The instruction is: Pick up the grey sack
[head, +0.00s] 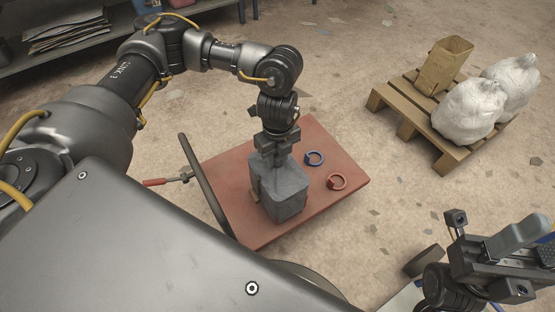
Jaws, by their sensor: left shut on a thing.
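The grey sack (284,197) is a blocky grey bundle over the red flat cart deck (325,150). My left gripper (277,152) comes down from above and is shut on the top of the sack. The sack looks upright; its lower end is at or close to the deck, and I cannot tell if it touches.
The cart has a dark handle bar (207,185). A wooden pallet (413,129) holds a paper bag (444,66) and two white sacks (470,108). Floor between is mostly clear.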

